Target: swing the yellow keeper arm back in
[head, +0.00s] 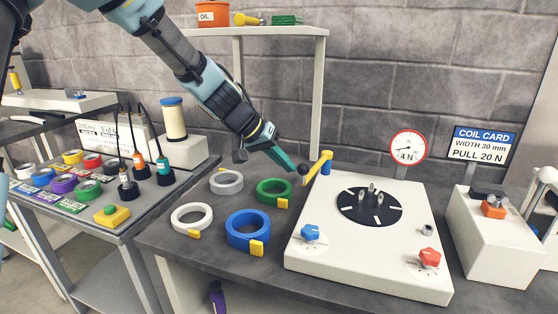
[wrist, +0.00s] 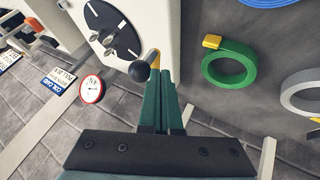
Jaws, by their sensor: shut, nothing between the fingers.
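The yellow keeper arm (head: 316,167) is mounted on a blue post (head: 326,164) at the back left corner of the white feed unit (head: 300,250). It ends in a black ball knob (head: 303,169) that sticks out past the unit's left edge. The black disc with pins (head: 368,205) lies bare to the right of the arm. My gripper (head: 292,168) is shut and empty, its green fingertips right beside the knob. In the wrist view the fingertips (wrist: 160,72) are next to the knob (wrist: 139,71); I cannot tell whether they touch. The fingers partly hide the yellow arm (wrist: 155,60) there.
Green (head: 274,192), blue (head: 248,231) and white (head: 192,218) strip coils lie on the dark bench left of the unit. A round dial (head: 408,146) and a coil card sign (head: 483,144) stand behind. A shelf post (head: 316,100) rises behind the keeper arm.

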